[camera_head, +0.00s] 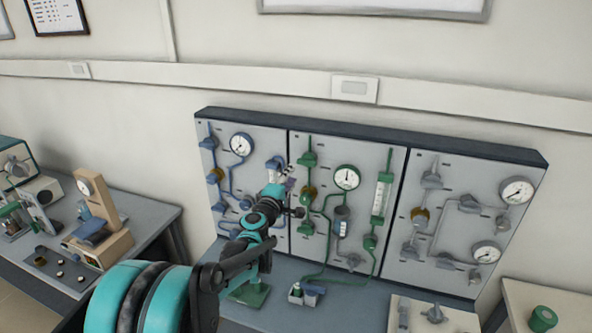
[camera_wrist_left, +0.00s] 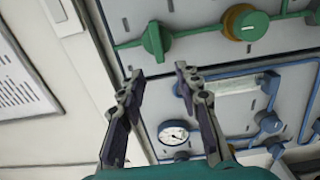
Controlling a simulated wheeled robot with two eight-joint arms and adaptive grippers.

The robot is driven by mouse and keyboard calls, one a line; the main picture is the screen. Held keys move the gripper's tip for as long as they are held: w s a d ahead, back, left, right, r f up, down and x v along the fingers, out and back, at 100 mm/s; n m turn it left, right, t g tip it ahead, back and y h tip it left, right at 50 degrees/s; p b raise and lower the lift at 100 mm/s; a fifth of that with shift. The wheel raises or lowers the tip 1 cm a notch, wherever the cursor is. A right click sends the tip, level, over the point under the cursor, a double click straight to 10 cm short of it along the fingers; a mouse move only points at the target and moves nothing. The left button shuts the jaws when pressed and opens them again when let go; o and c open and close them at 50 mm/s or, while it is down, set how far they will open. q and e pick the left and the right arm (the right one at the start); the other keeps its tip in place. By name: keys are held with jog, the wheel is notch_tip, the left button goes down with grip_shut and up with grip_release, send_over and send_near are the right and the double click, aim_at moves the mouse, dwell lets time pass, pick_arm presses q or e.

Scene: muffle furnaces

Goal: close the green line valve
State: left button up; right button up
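The green line runs down the left of the middle panel, with a green valve handle (camera_head: 307,158) near its top and a yellow-brown knob with a green cap (camera_head: 308,192) below it. In the left wrist view the top green handle (camera_wrist_left: 153,41) is just beyond the fingertips, apart from them, and the yellow-brown knob (camera_wrist_left: 246,24) is to its right. My left gripper (camera_head: 284,178) is in front of the seam between the blue and green panels. In the wrist view its two fingers (camera_wrist_left: 158,78) are spread with nothing between them. My right gripper is not in view.
The blue-line panel (camera_head: 268,140) is left of the green one, and a grey-line panel (camera_head: 465,225) is right. Lower green valves (camera_head: 306,226) and a gauge (camera_head: 347,177) are close by. A bench with apparatus (camera_head: 100,240) stands at left.

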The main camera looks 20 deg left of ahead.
pick_arm(q)
jog(key=s, duration=0.4)
jog(key=shift+s+a, duration=0.1)
jog(key=shift+s, duration=0.2)
dwell(0.3)
jog(key=s+d+f+m+g+h+b, duration=0.25)
jog(key=s+d+f+m, duration=0.35)
jog(key=s, duration=0.3)
jog(key=s+d+f+m+g+h+b, duration=0.1)
jog(key=s+d+f+m+g+b, duration=0.2)
jog(key=s+d+m, duration=0.4)
jog(key=s+a+f+m+g+y+b, duration=0.2)
jog(key=s+f, duration=0.5)
jog(key=s, duration=0.2)
jog(key=s+a+f+m+g+y+b, duration=0.1)
jog(key=s+a+f+m+g+y, duration=0.1)
jog(key=s+f, duration=0.5)
jog(key=s+g, duration=0.1)
jog(key=s, duration=0.1)
jog(key=shift+s+f+m+b, duration=0.3)
jog(key=shift+s+m+b, duration=0.1)
jog(key=shift+a, duration=0.1)
